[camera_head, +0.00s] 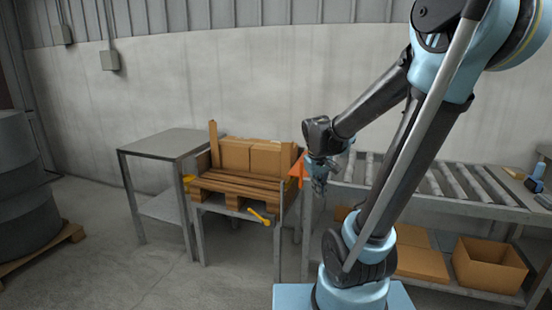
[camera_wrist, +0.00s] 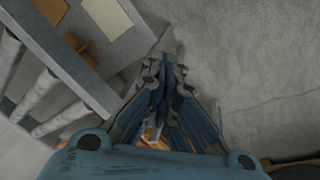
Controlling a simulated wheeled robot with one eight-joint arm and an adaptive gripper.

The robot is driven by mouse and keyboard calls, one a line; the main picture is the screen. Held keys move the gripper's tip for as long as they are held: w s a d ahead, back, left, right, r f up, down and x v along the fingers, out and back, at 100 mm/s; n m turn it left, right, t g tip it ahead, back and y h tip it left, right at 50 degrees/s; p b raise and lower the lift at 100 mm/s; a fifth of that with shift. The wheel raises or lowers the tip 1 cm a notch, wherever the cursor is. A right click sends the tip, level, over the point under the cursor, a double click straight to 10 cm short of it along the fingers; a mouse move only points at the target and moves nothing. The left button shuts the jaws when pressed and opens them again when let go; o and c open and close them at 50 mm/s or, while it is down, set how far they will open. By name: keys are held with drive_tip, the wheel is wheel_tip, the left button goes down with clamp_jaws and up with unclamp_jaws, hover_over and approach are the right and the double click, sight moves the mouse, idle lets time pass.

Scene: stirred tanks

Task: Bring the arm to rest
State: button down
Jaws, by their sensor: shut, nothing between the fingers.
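My gripper (camera_head: 318,182) hangs at the end of my bent arm in the head view, pointing down. It is in front of the left end of the roller conveyor and right of the cartons. In the wrist view my gripper (camera_wrist: 165,62) shows its blue fingers closed together, with nothing seen between them. Below the fingers is grey floor. The task names no other object.
The roller conveyor (camera_head: 455,183) stands at right, with an open carton (camera_head: 489,264) on its lower shelf. A wooden pallet (camera_head: 238,188) bears cartons (camera_head: 252,156) on a stand. A grey table (camera_head: 170,143) and drums (camera_head: 22,185) stand left. Floor at front left is clear.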

drive_tip(key=s+d+f+m, duration=0.1)
drive_tip(key=s+m, duration=0.1)
drive_tip(key=s, duration=0.6)
drive_tip(key=s+d+f+m+y, duration=0.1)
drive_tip(key=s+d+f+m, duration=0.1)
drive_tip(key=s, duration=0.6)
drive_tip(key=shift+s+d+f, duration=0.25)
drive_tip(key=shift+s+f, duration=0.05)
drive_tip(key=shift+s, duration=0.1)
drive_tip(key=shift+w+f, duration=0.2)
drive_tip(key=shift+w, duration=0.25)
idle(0.6)
